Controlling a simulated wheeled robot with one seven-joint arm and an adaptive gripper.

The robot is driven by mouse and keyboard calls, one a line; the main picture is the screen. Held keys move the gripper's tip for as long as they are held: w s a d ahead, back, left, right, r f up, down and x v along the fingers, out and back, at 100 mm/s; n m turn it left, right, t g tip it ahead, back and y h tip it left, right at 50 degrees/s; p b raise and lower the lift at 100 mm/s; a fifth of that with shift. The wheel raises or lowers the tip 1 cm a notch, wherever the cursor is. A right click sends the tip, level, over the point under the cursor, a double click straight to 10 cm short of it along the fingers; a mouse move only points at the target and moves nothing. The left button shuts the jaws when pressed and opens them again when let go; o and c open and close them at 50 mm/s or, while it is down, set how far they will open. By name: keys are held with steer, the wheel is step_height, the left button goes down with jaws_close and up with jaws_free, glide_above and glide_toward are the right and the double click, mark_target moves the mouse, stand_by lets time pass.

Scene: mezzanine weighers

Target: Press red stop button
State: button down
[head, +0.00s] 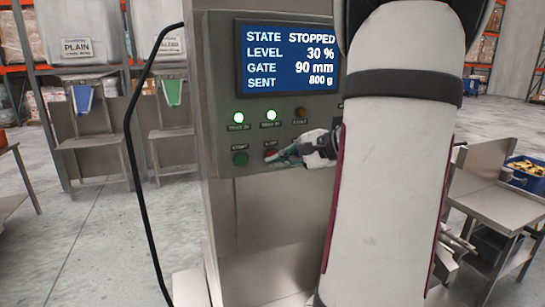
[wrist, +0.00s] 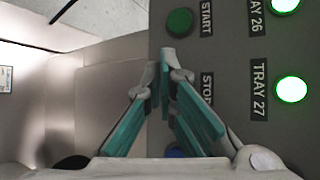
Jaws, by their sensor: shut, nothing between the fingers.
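The control panel (head: 222,105) stands in front of me. Its green start button (head: 240,158) shows left of my gripper, and also in the wrist view (wrist: 180,21). The stop label (head: 270,145) is just above my fingertips; in the wrist view the stop label (wrist: 206,88) is partly covered by a finger. The red stop button is mostly or wholly hidden behind my fingers, so I cannot tell whether they touch it. My gripper (head: 276,156) is shut and empty, its fingertips at the panel by the stop position; the teal-padded fingers meet in the wrist view (wrist: 167,62).
The panel's screen (head: 290,58) reads STOPPED, level 30 %, gate 90 mm, sent 800 g. A black cable (head: 140,150) hangs left. A metal table (head: 495,205) stands right.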

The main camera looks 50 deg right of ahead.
steer(key=shift+s+a, duration=0.55)
steer(key=shift+s, duration=0.4)
steer(key=shift+s+a, duration=0.55)
steer(key=shift+s, duration=0.35)
